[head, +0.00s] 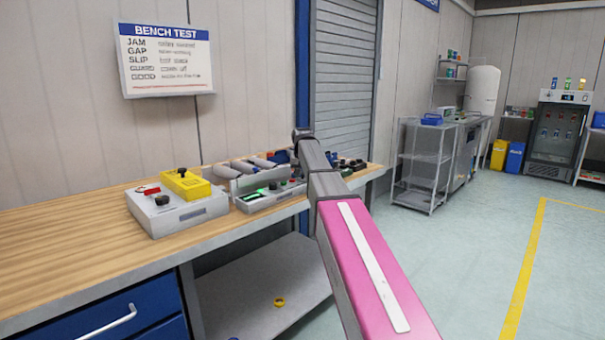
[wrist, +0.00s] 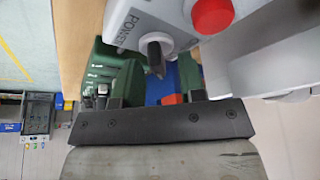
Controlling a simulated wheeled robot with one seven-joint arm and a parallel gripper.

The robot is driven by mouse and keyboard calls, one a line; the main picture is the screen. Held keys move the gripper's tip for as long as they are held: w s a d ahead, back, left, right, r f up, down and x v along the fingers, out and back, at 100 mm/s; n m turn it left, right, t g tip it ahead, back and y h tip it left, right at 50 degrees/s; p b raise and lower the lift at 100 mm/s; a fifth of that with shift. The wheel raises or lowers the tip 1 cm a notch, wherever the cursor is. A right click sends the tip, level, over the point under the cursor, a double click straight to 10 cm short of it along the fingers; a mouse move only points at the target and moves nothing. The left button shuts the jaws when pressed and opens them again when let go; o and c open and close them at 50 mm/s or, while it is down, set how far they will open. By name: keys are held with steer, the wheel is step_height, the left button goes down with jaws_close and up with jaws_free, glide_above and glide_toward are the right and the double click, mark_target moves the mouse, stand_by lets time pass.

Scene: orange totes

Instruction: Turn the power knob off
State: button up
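The power knob (wrist: 155,50) is a short dark knob on a pale grey panel. It shows in the wrist view beside partly cut-off lettering that reads like "POWER". A red round button (wrist: 212,14) sits to its right on the same grey housing. My gripper (wrist: 154,98) shows as a dark crossbar with stubs, close to the knob in the picture. In the head view my arm hides the gripper, and I cannot pick out this knob.
A wooden bench (head: 60,235) runs along the wall. Open floor (head: 470,260) lies to the right.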

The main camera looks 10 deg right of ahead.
steer(key=c, duration=0.6)
steer(key=shift+n, duration=0.3)
steer(key=n+y, duration=0.1)
steer(key=n, duration=0.3)
steer(key=shift+a+y, duration=0.1)
steer(key=shift+y, duration=0.3)
steer(key=n, duration=0.2)
steer(key=n+y, duration=0.1)
steer(key=n, duration=0.1)
steer(key=shift+a+n+g+y, duration=0.1)
steer(key=shift+n+g+y, duration=0.2)
steer(key=shift+n+g, duration=0.1)
steer(key=n+g+y, duration=0.1)
steer(key=n, duration=0.3)
steer(key=shift+s+a+n, duration=0.1)
steer(key=shift+n, duration=0.2)
steer(key=shift+s+n+g+y, duration=0.15)
steer(key=shift+n+g, duration=0.3)
steer(key=shift+n, duration=0.5)
steer(key=shift+w+n+g+y, duration=0.15)
steer(key=shift+n+g, duration=0.3)
steer(key=shift+n, duration=0.5)
steer(key=shift+s, duration=0.15)
